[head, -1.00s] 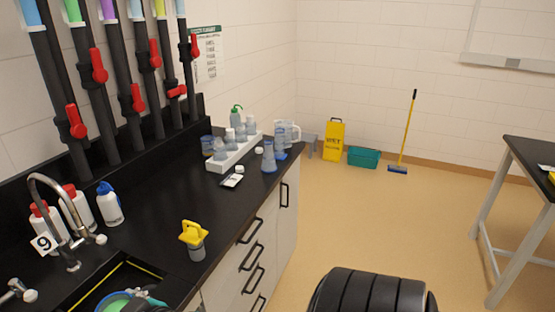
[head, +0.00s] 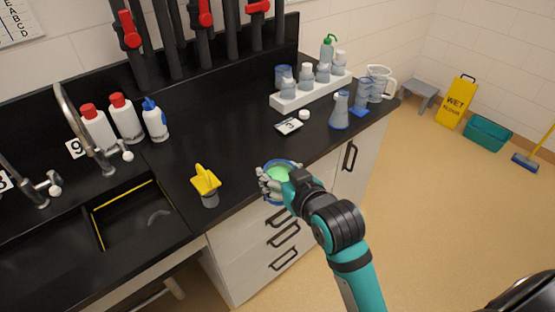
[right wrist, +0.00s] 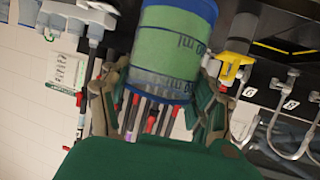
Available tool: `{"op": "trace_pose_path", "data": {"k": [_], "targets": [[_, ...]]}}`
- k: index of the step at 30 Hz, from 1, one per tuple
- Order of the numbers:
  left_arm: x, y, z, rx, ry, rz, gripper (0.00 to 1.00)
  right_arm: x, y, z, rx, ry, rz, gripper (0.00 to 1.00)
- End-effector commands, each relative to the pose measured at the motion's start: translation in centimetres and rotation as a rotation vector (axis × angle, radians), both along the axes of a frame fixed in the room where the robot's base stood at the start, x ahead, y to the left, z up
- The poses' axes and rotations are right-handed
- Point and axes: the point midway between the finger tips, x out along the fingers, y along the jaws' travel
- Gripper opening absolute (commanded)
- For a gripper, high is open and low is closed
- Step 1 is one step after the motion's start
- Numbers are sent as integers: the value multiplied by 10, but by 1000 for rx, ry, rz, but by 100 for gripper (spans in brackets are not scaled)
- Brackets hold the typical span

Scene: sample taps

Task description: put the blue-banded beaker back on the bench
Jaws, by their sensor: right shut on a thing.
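The blue-banded beaker (head: 279,170), with green contents, is in my right gripper (head: 274,183) at the front edge of the black bench (head: 232,135). In the right wrist view the beaker (right wrist: 171,42) is large, with blue rims and a printed scale, between the fingers of my right gripper (right wrist: 160,95). The gripper is shut on it. The gap between the beaker and the bench top cannot be judged. My left gripper is not in view.
A yellow-handled grey object (head: 207,186) stands left of the beaker, beside the sink (head: 135,222). Behind are a white bottle rack (head: 312,92), a flask (head: 340,110), a jug (head: 381,84) and a small card device (head: 289,126). The bench's middle is clear.

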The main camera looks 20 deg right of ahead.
Motion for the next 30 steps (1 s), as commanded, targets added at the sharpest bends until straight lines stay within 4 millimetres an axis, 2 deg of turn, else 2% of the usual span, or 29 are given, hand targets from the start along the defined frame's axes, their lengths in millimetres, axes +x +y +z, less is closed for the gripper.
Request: {"op": "trace_pose_path", "data": {"k": [4, 8, 12, 18, 25, 30], "targets": [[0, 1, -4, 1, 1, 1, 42, 41, 11, -6, -14, -8, 85, 20], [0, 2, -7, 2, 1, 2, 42, 81, 14, -7, -21, -6, 154, 20], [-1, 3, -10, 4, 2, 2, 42, 124, 6, -3, -23, -4, 206, 20], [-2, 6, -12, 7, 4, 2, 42, 168, -14, 11, -10, -1, 236, 20], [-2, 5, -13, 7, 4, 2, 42, 189, -27, 19, 6, 3, 244, 20], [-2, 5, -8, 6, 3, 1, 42, 190, -29, -4, 10, 6, 243, 20]]}}
